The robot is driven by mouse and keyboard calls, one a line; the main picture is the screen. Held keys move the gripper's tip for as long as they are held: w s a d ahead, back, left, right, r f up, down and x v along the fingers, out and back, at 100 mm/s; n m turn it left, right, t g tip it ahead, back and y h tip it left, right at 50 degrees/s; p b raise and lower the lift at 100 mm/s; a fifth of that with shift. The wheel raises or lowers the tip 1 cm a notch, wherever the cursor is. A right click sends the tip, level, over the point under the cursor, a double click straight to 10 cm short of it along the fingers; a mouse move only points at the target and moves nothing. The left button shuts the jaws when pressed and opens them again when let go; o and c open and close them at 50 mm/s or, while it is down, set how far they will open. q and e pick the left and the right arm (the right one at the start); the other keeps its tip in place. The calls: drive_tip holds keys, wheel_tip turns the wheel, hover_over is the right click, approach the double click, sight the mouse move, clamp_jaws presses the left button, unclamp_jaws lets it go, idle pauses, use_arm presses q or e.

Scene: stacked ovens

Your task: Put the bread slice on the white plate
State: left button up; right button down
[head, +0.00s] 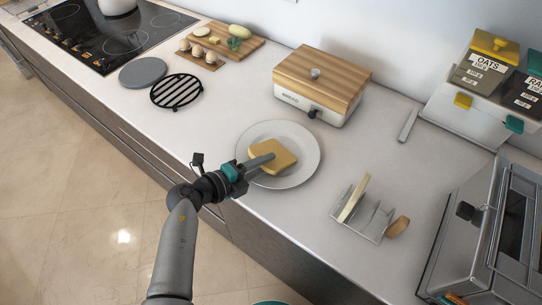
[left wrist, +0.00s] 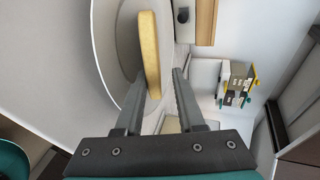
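The tan bread slice (head: 274,157) is over the white plate (head: 303,172) in the head view, within its rim. In the left wrist view the bread slice (left wrist: 150,52) shows edge-on against the plate (left wrist: 108,44). My left gripper (head: 262,160) reaches over the plate's near left side, with a finger across the bread. In the left wrist view my left gripper's fingers (left wrist: 157,95) stand apart, wider than the slice, whose near end is between or just beyond the tips. Whether the slice lies fully flat on the plate is unclear. My right gripper is not in view.
A metal rack (head: 365,215) with bread pieces stands right of the plate. A wood-lidded bread box (head: 318,80) is behind it, and a black trivet (head: 177,91) is to the left. An oven (head: 490,235) stands at the right. Bare counter lies between them.

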use_arm(q)
drive_tip(key=p+v, duration=0.4)
drive_tip(key=v, duration=0.3)
drive_tip(key=shift+s+a+r+p, duration=0.15)
drive_tip(key=shift+s+a+p, duration=0.2)
wheel_tip(320, 180, up, 7)
drive_tip(key=s+a+p, duration=0.1)
drive_tip(key=a+p, duration=0.1)
drive_tip(key=p, duration=0.5)
drive_tip(key=shift+s+p, duration=0.3)
drive_tip(key=shift+s, duration=0.1)
drive_tip(key=shift+a+r, duration=0.1)
